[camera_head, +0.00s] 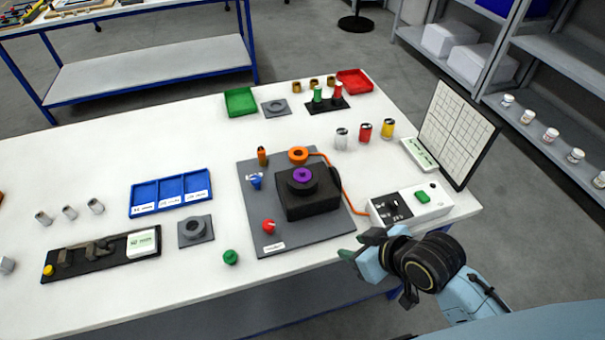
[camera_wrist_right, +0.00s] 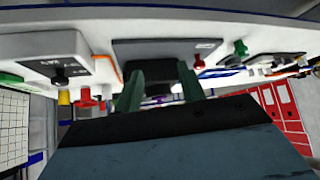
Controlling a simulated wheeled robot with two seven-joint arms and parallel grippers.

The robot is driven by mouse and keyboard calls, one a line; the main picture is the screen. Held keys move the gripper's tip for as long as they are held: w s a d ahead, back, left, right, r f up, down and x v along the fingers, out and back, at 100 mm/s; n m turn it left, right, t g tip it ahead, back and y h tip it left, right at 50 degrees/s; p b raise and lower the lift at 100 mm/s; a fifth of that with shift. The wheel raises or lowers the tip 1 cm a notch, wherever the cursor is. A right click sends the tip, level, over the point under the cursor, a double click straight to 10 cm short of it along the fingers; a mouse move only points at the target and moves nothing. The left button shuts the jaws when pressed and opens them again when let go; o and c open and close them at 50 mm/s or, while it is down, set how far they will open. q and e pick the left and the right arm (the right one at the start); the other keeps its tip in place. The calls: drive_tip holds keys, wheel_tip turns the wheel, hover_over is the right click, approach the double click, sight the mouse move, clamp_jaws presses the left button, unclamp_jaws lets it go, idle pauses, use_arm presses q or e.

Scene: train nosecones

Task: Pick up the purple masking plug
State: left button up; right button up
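The purple masking plug (camera_head: 303,174) sits on top of a black block (camera_head: 308,203) on a grey mat (camera_head: 272,232). My right gripper (camera_head: 357,245) is at the front edge of the table, to the lower right of the block and apart from the plug. In the right wrist view its two green fingers (camera_wrist_right: 160,85) are spread open with nothing held. The dark block shows between and beyond them, and the view appears upside down. The left gripper is not in view.
A white control box (camera_head: 410,206) with a green button stands right of the mat, joined by an orange cable to an orange ring (camera_head: 298,155). Red (camera_head: 268,226) and blue (camera_head: 256,182) plugs are on the mat. A blue tray (camera_head: 171,193) lies left. A panel (camera_head: 458,130) stands at right.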

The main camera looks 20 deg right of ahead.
drive_tip(key=w+d+r+n+t+y, duration=0.1)
drive_tip(key=w+d+r+t+y, duration=0.2)
drive_tip(key=w+r, duration=0.5)
drive_tip(key=t, duration=0.1)
approach(304, 172)
drive_tip(key=w, duration=0.1)
drive_tip(key=w+f, duration=0.1)
drive_tip(key=shift+w+a, duration=0.25)
drive_tip(key=shift+a+x, duration=0.25)
drive_tip(key=shift+x, duration=2.6)
drive_tip(key=shift+s, duration=0.2)
clamp_jaws()
